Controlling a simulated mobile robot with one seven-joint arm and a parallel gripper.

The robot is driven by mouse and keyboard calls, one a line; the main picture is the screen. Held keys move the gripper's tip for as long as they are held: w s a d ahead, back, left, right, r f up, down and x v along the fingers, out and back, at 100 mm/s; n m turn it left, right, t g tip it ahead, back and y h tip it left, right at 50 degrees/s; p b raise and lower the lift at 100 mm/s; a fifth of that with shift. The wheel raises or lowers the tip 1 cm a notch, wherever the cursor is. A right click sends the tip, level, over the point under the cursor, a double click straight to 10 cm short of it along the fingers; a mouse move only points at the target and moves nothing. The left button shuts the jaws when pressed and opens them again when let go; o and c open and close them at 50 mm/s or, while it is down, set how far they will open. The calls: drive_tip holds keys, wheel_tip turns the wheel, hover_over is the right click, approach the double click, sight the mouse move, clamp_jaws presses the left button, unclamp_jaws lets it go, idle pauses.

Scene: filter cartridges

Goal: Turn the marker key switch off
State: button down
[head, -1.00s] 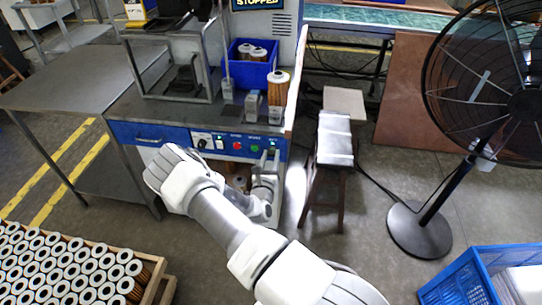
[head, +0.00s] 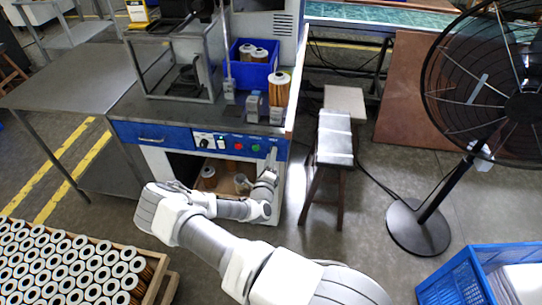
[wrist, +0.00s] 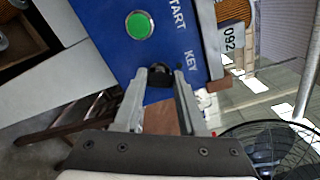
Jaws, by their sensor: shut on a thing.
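The marker key switch (wrist: 160,74) is a small black knob beside the word KEY on the blue control panel (wrist: 112,28), seen in the wrist view. My gripper (wrist: 161,78) has one finger on each side of the knob and is shut on it. The fingertips partly hide the knob, so its exact angle cannot be told. In the head view my gripper (head: 273,155) reaches the right end of the blue panel (head: 180,137), and the switch is hidden there.
A green START button (wrist: 139,25) sits close to the key. A red button (head: 238,146) is further left. A filter cartridge (head: 279,90) stands on the machine above. A stool (head: 334,140) and a fan (head: 500,90) stand to the right.

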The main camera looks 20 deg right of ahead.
drive_tip(key=n, duration=0.5)
drive_tip(key=shift+s+f, duration=0.1)
drive_tip(key=shift+f, duration=0.05)
idle(0.4)
drive_tip(key=shift+c, duration=2.4)
unclamp_jaws()
drive_tip(key=p+v, duration=0.1)
drive_tip(key=v, duration=1.6)
drive_tip(key=shift+a, duration=0.2)
drive_tip(key=shift+s, duration=0.1)
